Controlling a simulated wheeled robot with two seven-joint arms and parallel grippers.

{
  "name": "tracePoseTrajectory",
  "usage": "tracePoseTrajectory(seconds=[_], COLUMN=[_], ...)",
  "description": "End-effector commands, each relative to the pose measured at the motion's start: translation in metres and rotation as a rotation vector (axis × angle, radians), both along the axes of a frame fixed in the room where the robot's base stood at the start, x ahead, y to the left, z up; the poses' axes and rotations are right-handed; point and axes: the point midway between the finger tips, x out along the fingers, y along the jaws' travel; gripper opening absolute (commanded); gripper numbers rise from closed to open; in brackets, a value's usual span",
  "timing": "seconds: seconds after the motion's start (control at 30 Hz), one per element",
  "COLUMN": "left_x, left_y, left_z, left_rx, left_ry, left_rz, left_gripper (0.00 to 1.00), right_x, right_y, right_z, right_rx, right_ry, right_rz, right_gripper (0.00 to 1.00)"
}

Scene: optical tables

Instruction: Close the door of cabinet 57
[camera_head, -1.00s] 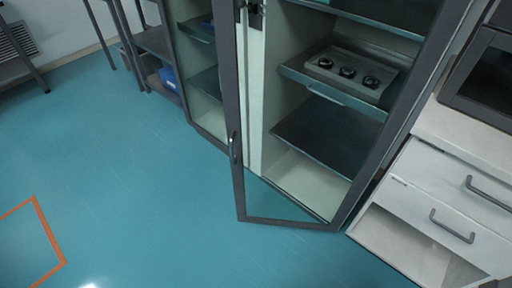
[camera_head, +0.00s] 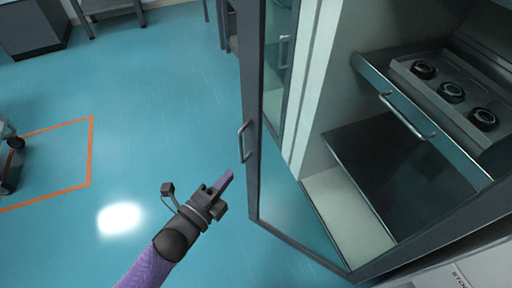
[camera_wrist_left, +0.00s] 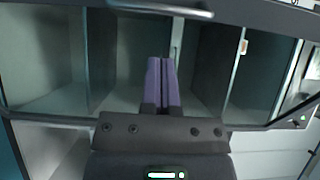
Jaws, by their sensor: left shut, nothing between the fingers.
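The cabinet door (camera_head: 252,100) is a grey-framed glass door standing open, swung out from the cabinet on the right. Its bar handle (camera_head: 243,142) is on the outer edge of the frame. My left gripper (camera_head: 226,181) is shut and empty, just left of the door's lower part; I cannot tell from the head view whether it touches. In the left wrist view the purple fingers (camera_wrist_left: 161,84) are together in front of the glass and dark frame, with shelf compartments behind. No number is readable on the cabinet. My right gripper is not in view.
Inside the cabinet a pull-out shelf (camera_head: 410,115) carries a grey device with three black knobs (camera_head: 452,92). A dark lower shelf (camera_head: 395,180) is below it. The blue floor (camera_head: 150,90) left of the door is clear, with an orange line (camera_head: 90,150) marked on it.

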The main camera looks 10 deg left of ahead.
Motion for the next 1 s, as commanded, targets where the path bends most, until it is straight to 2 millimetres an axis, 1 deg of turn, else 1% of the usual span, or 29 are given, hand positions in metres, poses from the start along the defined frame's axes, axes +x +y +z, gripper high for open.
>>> tracePoseTrajectory(seconds=[0.03, 0.3, 0.47, 0.63, 1.0], left_x=[0.011, 0.065, 0.087, 0.096, 0.097], left_y=[-0.004, -0.025, -0.034, -0.038, -0.037], left_z=[-0.004, -0.005, -0.004, -0.002, -0.001], left_rx=[0.000, -0.002, -0.003, -0.003, -0.002], left_ry=[-0.001, 0.003, 0.004, 0.006, 0.005], left_rz=[-0.001, 0.001, 0.001, 0.001, 0.000], left_gripper=[0.00, 0.00, 0.00, 0.00, 0.00], right_x=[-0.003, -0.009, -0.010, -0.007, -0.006], right_y=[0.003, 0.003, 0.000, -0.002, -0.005], right_z=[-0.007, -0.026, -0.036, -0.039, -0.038], right_rx=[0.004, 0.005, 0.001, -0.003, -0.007], right_ry=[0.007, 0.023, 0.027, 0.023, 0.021], right_rz=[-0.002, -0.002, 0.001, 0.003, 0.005], right_gripper=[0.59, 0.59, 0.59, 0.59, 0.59])
